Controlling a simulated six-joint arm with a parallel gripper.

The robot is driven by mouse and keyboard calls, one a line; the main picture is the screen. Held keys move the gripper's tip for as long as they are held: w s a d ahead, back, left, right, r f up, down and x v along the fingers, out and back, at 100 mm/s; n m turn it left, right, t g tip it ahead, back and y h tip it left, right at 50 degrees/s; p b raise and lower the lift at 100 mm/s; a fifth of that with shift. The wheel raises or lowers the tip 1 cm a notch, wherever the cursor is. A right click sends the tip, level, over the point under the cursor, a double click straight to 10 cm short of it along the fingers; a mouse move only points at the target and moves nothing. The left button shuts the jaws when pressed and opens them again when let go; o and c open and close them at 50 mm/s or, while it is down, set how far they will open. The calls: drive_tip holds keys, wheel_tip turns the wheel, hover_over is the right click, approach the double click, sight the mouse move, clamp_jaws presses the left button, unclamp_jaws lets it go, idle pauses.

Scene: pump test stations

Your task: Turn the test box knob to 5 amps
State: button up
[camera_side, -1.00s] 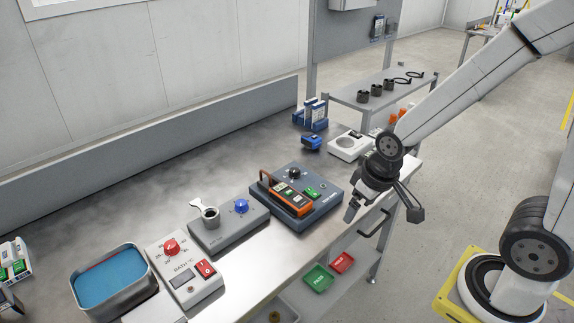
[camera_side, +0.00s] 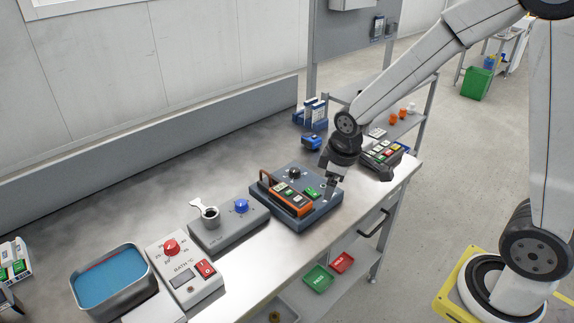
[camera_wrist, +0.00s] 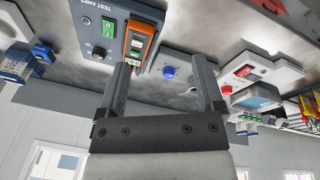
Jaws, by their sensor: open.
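The test box (camera_side: 322,207) is a blue-grey box on the bench, labelled TEST AMPS in the wrist view (camera_wrist: 75,12). Its black knob (camera_side: 294,173) is at the box's back part and also shows in the wrist view (camera_wrist: 99,53); I cannot read its setting. A green switch (camera_side: 312,193) is on the same face. An orange handheld meter (camera_side: 284,193) lies on the box beside the knob. My gripper (camera_side: 331,190) is above the box's right side, apart from the knob. In the wrist view my gripper (camera_wrist: 161,62) is open and empty.
Left of the test box stand a grey box with a blue knob (camera_side: 241,206), a bath controller with a red knob (camera_side: 171,247) and a blue-filled tray (camera_side: 112,275). A black keypad unit (camera_side: 383,152) is at right. Blue items (camera_side: 312,142) stand behind. The bench between them is clear.

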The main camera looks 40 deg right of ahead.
drive_tip(key=w+d+f+n+h, duration=0.1)
drive_tip(key=w+d+f+n, duration=0.1)
drive_tip(key=w+n, duration=0.3)
drive_tip(key=w+d+f+n, duration=0.1)
drive_tip(key=w+d+n, duration=0.15)
drive_tip(key=w, duration=0.55)
drive_tip(key=n+h, duration=0.2)
drive_tip(key=n, duration=0.7)
approach(294, 170)
drive_tip(key=shift+w+d+f+n+g+h, duration=0.3)
drive_tip(key=shift+w+f+n, duration=0.15)
drive_tip(key=shift+f, duration=0.2)
drive_tip(key=shift+f, duration=0.1)
drive_tip(key=shift+x, duration=3.75)
clamp_jaws()
drive_tip(key=shift+a, duration=0.1)
